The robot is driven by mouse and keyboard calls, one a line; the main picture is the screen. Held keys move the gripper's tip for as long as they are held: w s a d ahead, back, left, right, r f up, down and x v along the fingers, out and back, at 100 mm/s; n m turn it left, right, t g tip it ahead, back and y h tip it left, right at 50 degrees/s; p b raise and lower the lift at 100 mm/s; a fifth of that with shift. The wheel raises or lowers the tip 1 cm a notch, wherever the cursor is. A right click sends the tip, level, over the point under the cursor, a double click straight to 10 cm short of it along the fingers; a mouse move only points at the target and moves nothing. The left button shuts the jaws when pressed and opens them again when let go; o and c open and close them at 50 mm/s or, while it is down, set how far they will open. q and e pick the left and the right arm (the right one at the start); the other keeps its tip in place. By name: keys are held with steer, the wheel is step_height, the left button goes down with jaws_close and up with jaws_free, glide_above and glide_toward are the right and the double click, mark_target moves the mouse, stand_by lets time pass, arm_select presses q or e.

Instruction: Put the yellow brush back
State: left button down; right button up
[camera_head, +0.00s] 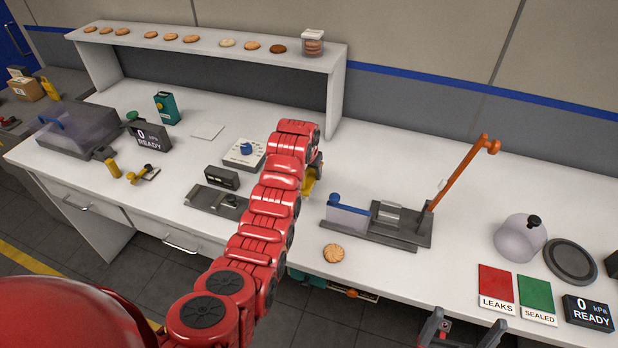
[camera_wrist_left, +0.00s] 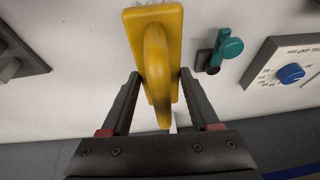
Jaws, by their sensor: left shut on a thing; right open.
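The yellow brush (camera_wrist_left: 152,40) is between the two dark fingers of my left gripper (camera_wrist_left: 157,80), which is shut on its raised handle. In the head view, only a small yellow part of the brush (camera_head: 308,184) shows beside my red left arm, over the middle of the bench. My arm hides most of the brush and the left gripper there. I cannot tell whether the brush touches the bench top. My right gripper (camera_head: 436,328) is open and empty at the bottom edge of the head view, in front of the bench.
A dial box (camera_head: 244,154) and a dark low fixture (camera_head: 216,201) lie left of my arm. Right of it stand a fixture with an orange lever (camera_head: 460,175) and a loose biscuit (camera_head: 333,253). A shelf (camera_head: 215,55) with biscuits runs behind. A teal item (camera_wrist_left: 229,44) is near the brush.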

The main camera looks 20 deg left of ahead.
mark_target(308, 177)
arm_select(q)
steer(key=shift+w+r, duration=0.1)
steer(key=shift+w, duration=0.05)
step_height(308, 177, down, 3)
steer(key=p, duration=0.2)
steer(key=shift+f+p, duration=0.2)
steer(key=shift+p, duration=0.15)
steer(key=shift+f+b, duration=0.35)
steer(key=shift+c, duration=0.6)
jaws_free()
steer(key=shift+r, duration=0.1)
